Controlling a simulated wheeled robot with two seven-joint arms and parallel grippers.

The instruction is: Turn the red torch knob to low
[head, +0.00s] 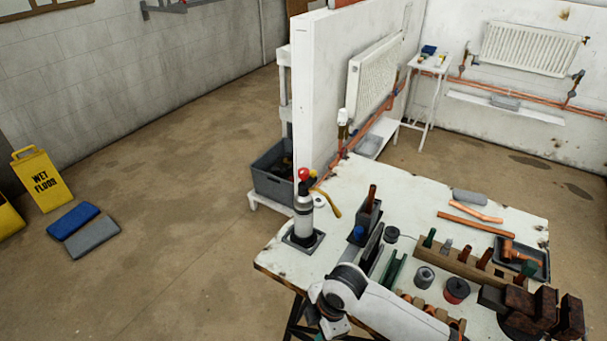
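The torch (304,215) stands upright on a dark square base (303,240) at the left corner of the workbench. It has a pale grey cylinder, a dark band and a brass-coloured nozzle (334,211) pointing down to the right. Its red knob (303,174) sits on top; the knob's setting is too small to read. A white link of one of my arms crosses the bench's front edge, well below the torch and apart from it. Neither of my grippers shows in the head view, and nothing touches the torch.
The workbench (385,175) carries a wooden rack (470,268), copper pipes (475,222), a black tray (541,270) and rusty brown blocks (520,300). A grey crate (272,177) stands behind the torch. A yellow wet-floor sign (42,182) stands far left; floor between is mostly free.

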